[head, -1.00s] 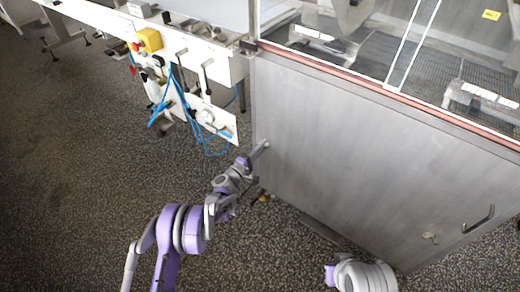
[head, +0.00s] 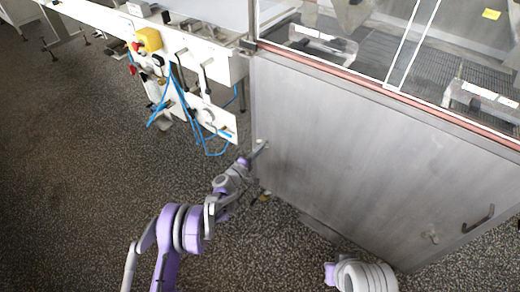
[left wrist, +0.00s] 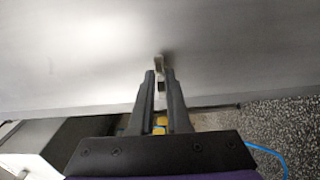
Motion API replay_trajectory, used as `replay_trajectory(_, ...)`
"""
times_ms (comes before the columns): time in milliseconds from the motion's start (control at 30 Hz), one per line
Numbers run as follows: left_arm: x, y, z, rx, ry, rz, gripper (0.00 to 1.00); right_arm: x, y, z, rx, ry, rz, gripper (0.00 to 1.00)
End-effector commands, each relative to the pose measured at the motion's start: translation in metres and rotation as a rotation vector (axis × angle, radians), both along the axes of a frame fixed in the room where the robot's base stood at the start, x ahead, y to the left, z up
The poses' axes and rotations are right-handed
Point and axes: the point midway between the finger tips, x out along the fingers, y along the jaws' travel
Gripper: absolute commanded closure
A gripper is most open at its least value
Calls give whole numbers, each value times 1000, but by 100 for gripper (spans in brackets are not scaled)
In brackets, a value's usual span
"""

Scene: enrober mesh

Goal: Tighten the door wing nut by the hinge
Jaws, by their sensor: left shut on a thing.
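The grey door panel (head: 350,160) of the machine fills the right half of the head view. The door wing nut by the hinge shows as a small pale piece at the panel's upper left edge (head: 260,141), mostly hidden by my fingers. In the left wrist view the wing nut (left wrist: 159,64) stands out from the panel, at and between the fingertips. My left gripper (head: 257,150) is shut on it; in the left wrist view its two dark fingers (left wrist: 159,75) lie on either side. My right gripper is not in view; only part of my right arm shows at the bottom.
A second wing nut (head: 431,237) and a bar handle (head: 479,219) sit on the door's lower right. A white machine frame with blue hoses (head: 180,100) and a yellow box (head: 148,39) stands left of the door. The speckled floor (head: 90,180) is clear at left.

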Motion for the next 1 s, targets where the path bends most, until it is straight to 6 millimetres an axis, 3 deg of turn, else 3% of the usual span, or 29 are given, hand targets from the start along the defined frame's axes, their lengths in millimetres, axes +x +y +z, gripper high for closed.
replay_trajectory(67,0,0,-1,2,0,-1,100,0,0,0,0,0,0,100)
replay_trajectory(100,0,0,-1,2,0,-1,82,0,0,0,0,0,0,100)
replay_trajectory(267,0,0,0,1,-1,0,55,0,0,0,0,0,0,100)
replay_trajectory(667,-7,7,1,-1,1,1,55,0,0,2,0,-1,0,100)
replay_trajectory(1000,-61,45,1,0,0,2,55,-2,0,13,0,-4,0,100)
